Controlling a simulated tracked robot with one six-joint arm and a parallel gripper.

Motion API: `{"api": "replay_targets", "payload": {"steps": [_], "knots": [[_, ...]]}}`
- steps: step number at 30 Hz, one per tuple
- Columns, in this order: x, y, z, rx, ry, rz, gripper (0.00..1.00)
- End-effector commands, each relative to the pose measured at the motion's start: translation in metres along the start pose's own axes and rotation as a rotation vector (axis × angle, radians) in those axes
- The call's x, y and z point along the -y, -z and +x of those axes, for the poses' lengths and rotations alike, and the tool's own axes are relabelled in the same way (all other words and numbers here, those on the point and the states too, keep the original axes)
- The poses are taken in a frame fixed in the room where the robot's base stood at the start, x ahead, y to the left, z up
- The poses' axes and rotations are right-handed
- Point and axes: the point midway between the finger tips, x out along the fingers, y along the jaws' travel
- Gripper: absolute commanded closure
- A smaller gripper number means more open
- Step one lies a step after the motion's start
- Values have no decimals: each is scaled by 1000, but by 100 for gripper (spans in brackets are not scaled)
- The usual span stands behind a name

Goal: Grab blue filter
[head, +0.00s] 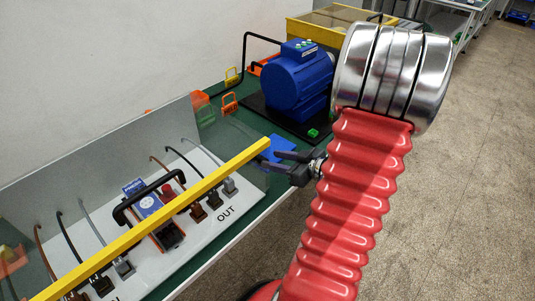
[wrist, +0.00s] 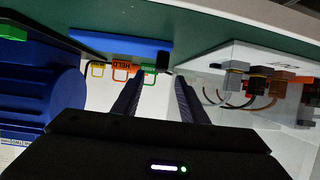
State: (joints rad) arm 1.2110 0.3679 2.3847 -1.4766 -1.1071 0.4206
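A flat blue block, which looks like the blue filter (head: 277,146), lies on the green table between the motor and the wiring panel. In the wrist view the blue filter (wrist: 115,47) is a long blue bar with a black piece at its right end. My gripper (head: 266,160) reaches in from the right, close to the filter, and partly covers it in the head view. In the wrist view my gripper (wrist: 158,82) has its two dark fingers apart with nothing held between them. The black end lies beyond the fingertips; the remaining distance is unclear.
A blue motor (head: 298,82) on a black base stands behind the filter. The wiring panel (head: 226,212), with cables and a soft starter (head: 158,212), is at the left. A yellow bar (head: 180,202) crosses before it. Several coloured padlocks (wrist: 121,73) are near the wall.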

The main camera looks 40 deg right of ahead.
Motion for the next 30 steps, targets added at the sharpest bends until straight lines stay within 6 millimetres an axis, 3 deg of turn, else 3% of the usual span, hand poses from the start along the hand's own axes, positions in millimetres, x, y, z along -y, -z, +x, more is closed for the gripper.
{"api": "replay_targets", "payload": {"steps": [7,22,30], "knots": [[1,0,30,1,3,0,61],[2,0,38,1,3,-1,61],[4,1,68,2,5,-2,61]]}}
